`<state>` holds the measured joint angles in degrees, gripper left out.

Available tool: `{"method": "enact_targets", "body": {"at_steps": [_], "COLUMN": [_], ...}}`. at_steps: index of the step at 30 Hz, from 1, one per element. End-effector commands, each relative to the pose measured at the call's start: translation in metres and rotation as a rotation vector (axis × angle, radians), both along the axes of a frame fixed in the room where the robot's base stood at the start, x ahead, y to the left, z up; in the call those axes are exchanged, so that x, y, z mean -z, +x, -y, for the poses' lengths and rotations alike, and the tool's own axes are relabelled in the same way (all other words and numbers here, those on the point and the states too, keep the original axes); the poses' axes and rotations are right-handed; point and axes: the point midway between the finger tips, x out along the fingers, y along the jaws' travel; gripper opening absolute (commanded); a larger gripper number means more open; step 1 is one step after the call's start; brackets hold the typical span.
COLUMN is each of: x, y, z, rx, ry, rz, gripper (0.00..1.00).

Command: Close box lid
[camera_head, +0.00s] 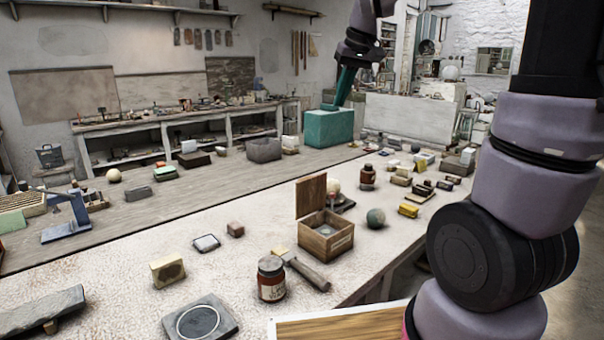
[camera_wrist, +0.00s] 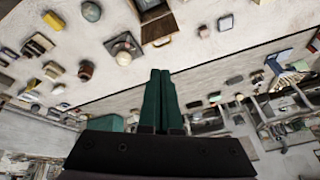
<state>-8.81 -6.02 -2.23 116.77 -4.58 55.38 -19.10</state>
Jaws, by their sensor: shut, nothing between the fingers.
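The small wooden box (camera_head: 328,243) stands on the pale worktable in the head view. Its lid (camera_head: 311,197) is open and stands roughly upright on the box's left side. In the wrist view, part of the wooden box (camera_wrist: 158,28) shows at the top edge, cut off by the frame. My gripper (camera_head: 341,103) has green fingers that point down, well above the table and behind the box in the head view. In the wrist view, my gripper's fingers (camera_wrist: 159,72) lie side by side, shut and empty, apart from the box.
A hammer (camera_head: 306,270) and a brown jar (camera_head: 271,279) stand close in front of the box. A greenish ball (camera_head: 376,218) lies to its right. A pale ball (camera_head: 334,186) sits on a dark plate behind it. Several small blocks and another jar (camera_head: 367,177) lie farther back.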

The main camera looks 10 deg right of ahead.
Motion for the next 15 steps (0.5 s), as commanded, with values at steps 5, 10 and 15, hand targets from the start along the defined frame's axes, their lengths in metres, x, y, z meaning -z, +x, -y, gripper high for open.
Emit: {"method": "enact_targets", "body": {"at_steps": [5,10,15], "x": [0.034,0.076,0.122], "y": [0.058,0.107,0.145], "z": [-0.023,-0.047,-0.07], "rx": [-0.124,-0.246,-0.358], "ry": [-0.061,-0.118,-0.169], "rz": [-0.051,-0.093,-0.128], "gripper": [0.0,0.0,0.0]}}
